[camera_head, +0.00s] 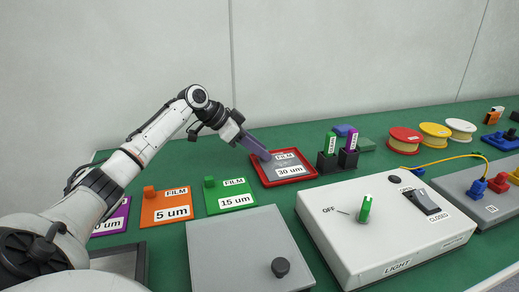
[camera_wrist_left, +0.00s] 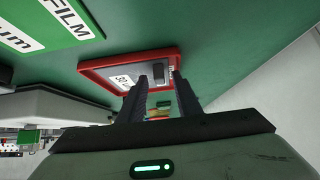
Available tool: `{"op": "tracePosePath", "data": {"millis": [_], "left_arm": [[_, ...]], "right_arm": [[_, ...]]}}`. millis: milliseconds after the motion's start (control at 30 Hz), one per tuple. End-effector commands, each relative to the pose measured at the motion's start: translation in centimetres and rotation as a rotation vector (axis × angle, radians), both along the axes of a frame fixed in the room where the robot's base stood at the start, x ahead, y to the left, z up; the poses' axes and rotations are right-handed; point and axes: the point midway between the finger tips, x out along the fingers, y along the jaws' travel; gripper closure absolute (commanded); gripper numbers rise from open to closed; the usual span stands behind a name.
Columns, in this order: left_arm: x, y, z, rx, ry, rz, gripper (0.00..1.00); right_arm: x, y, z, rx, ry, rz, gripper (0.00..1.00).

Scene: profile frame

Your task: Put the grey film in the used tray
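The grey film (camera_head: 290,162), labelled FILM 30 um, lies flat inside the red tray (camera_head: 290,182). Both also show in the left wrist view, the film (camera_wrist_left: 126,78) with a dark grey knob and the tray (camera_wrist_left: 92,79) with its red rim. My left gripper (camera_head: 264,156) reaches down at the tray's left back side. In the left wrist view its two fingers (camera_wrist_left: 159,82) stand apart, with the knob seen between their tips. I see nothing held, and cannot tell whether the fingers touch the film. My right gripper is not in view.
Green (camera_head: 230,198), orange (camera_head: 166,208) and purple (camera_head: 112,218) film plates lie left of the tray. A grey box (camera_head: 240,245) and a white light box (camera_head: 385,225) stand in front. Black holders (camera_head: 327,162) stand close right. A dark-framed tray (camera_head: 130,262) is partly hidden by my arm.

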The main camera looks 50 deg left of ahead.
Motion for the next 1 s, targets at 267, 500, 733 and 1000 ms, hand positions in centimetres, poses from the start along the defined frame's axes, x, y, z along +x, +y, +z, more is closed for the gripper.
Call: {"op": "tracePosePath", "data": {"millis": [267,500,733,1000], "left_arm": [[-2.7,1.6,3.0,0.005,0.000,0.003,0.69],[-5.8,3.0,6.5,0.005,0.001,-0.001,0.69],[-7.3,3.7,8.2,0.000,0.000,0.000,0.69],[-7.5,3.8,8.4,0.001,0.000,-0.001,0.69]], "right_arm": [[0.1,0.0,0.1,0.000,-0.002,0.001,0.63],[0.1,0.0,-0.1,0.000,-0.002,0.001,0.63],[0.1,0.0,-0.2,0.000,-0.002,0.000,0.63],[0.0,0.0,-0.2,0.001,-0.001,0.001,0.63]]}}
